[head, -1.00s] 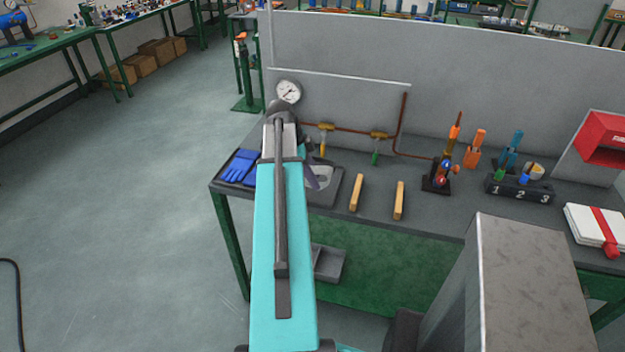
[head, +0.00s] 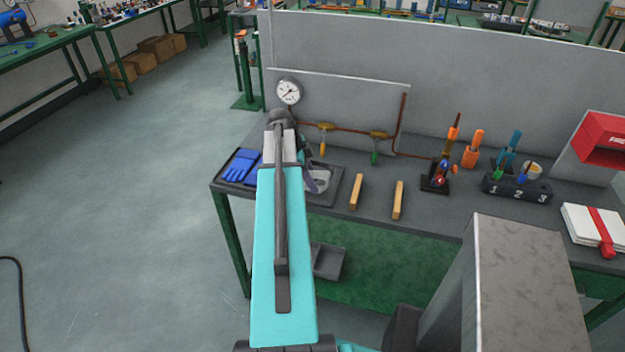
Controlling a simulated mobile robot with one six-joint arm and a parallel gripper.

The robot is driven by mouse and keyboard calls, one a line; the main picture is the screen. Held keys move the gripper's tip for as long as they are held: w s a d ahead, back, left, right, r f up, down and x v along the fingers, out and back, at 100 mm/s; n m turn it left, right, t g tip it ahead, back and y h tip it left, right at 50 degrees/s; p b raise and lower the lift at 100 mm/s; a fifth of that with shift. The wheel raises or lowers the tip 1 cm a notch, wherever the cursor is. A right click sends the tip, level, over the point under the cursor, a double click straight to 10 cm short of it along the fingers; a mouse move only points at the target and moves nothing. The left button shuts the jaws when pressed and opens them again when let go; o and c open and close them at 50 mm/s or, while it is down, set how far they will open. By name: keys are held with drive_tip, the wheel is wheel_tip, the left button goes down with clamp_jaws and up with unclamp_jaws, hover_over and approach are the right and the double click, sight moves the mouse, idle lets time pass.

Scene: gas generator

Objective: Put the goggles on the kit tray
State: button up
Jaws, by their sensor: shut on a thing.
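The dark kit tray (head: 327,202) lies at the left end of the grey bench, partly behind my arm. Blue gloves (head: 240,166) lie at its left side. A pale grey piece that looks like the goggles (head: 321,181) shows at the right part of the tray, just right of my arm. My gripper (head: 311,179) is mostly hidden behind my arm; a dark, purplish part of it shows against the goggles, and it is shut on them. I cannot tell whether the goggles touch the tray.
Two wooden bars (head: 356,192) lie right of the tray. A gauge (head: 288,91) and copper pipe with valves (head: 378,135) stand behind. An orange-handled tool stand (head: 437,182), a numbered block (head: 517,188), a white case (head: 592,228) and a red box (head: 604,140) are farther right.

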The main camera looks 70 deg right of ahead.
drive_tip(key=shift+f, duration=0.4)
drive_tip(key=shift+f, duration=0.1)
drive_tip(key=o, duration=1.1)
drive_tip(key=shift+r, duration=0.2)
drive_tip(key=shift+b+v, duration=1.85)
drive_tip(key=shift+v, duration=4.1)
drive_tip(key=shift+f, duration=0.1)
